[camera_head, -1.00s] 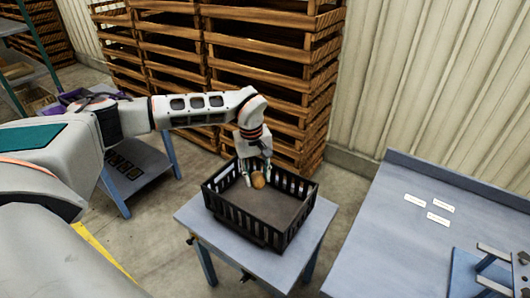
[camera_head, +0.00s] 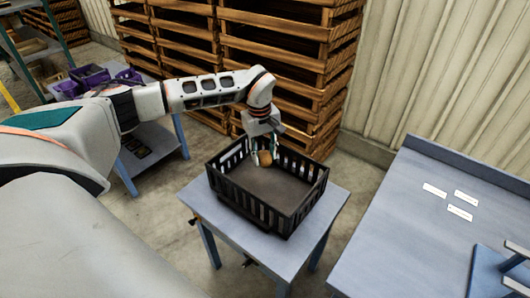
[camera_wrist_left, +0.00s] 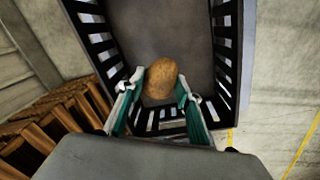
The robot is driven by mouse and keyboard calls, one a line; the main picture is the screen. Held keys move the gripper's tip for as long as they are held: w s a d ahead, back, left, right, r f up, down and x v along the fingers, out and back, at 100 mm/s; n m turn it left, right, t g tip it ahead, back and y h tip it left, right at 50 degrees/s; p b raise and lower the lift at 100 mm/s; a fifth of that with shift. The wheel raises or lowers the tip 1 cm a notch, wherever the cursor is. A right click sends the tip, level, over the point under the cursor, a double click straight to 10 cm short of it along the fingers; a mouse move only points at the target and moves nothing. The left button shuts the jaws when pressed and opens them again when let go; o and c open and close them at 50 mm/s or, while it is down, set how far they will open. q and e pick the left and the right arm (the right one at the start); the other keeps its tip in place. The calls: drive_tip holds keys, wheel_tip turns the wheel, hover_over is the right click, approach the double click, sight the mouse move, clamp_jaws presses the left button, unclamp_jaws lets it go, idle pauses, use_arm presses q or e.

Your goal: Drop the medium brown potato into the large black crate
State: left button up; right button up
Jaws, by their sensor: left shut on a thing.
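The brown potato (camera_head: 265,157) is between the fingertips of my left gripper (camera_head: 264,158), which is shut on it. The potato also shows in the left wrist view (camera_wrist_left: 160,78), with a green-backed finger on each side. The large black crate (camera_head: 262,213) stands on a small blue-grey table, and its visible floor is bare. The gripper and potato are over the crate, near its far side in the head view. How high the potato is above the crate floor is hard to tell. My right gripper is not in view.
The small table (camera_head: 335,200) holds the crate. Tall stacks of wooden crates (camera_head: 285,45) stand close behind it. A blue bench (camera_head: 405,230) with white labels is at the right. Purple bins (camera_head: 90,77) sit on another table at the left.

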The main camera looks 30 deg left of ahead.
sight(261, 154)
use_arm(q)
drive_tip(key=shift+f, duration=0.3)
drive_tip(key=shift+r, duration=0.1)
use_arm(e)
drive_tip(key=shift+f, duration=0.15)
use_arm(q)
drive_tip(key=o, duration=1.2)
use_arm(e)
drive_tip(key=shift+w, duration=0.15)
use_arm(q)
drive_tip(key=shift+r, duration=0.15)
wheel_tip(261, 154, up, 12)
drive_tip(key=shift+s+a, duration=0.25)
drive_tip(key=shift+s, duration=0.1)
drive_tip(key=shift+f, duration=0.2)
